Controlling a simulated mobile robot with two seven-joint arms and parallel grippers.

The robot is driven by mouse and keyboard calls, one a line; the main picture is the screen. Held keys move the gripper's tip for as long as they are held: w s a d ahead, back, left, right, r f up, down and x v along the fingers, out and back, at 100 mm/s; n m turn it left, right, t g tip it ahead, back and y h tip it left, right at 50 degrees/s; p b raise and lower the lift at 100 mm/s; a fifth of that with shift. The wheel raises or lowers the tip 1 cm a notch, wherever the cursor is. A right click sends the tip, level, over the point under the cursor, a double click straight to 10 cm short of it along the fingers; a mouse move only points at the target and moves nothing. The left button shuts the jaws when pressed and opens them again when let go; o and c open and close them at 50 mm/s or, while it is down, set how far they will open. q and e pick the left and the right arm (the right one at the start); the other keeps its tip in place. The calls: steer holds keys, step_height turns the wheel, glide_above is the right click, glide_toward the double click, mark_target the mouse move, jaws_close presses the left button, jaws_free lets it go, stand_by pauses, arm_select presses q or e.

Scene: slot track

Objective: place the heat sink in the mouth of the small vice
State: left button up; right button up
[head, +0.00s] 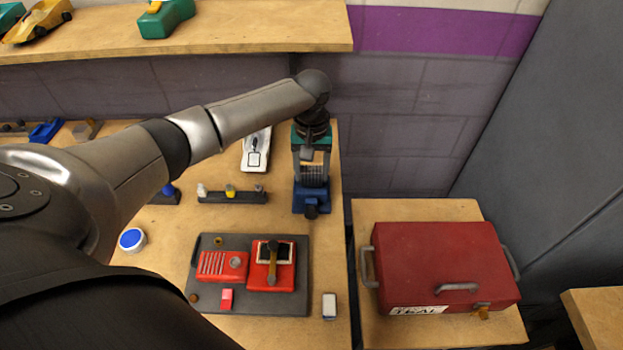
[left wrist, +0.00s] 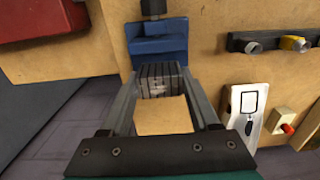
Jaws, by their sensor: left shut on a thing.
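The heat sink (head: 314,175) is a dark grey finned block. It also shows in the left wrist view (left wrist: 162,82), between the fingertips. My left gripper (head: 312,180) is shut on it, one finger on each side; the left wrist view shows the same grip (left wrist: 161,76). The small vice (head: 311,200) is blue with a dark screw end, and sits near the bench's right edge. In the left wrist view the vice (left wrist: 158,46) lies right beyond the heat sink. The heat sink is close against the vice; I cannot tell whether it is inside the mouth. My right gripper is not in view.
A white device (head: 256,150) and a dark rack (head: 231,196) with small pieces lie left of the vice. A dark mat (head: 213,294) with red parts lies nearer. A red toolbox (head: 445,268) stands on a separate surface at right. Bare wood shows around the vice.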

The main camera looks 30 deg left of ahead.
mark_target(312, 169)
arm_select(q)
steer(key=shift+f, duration=1.35)
steer(key=shift+f, duration=0.1)
steer(key=o, duration=1.4)
step_height(312, 169, up, 12)
steer(key=shift+r+p, duration=0.15)
steer(key=shift+p, duration=1.05)
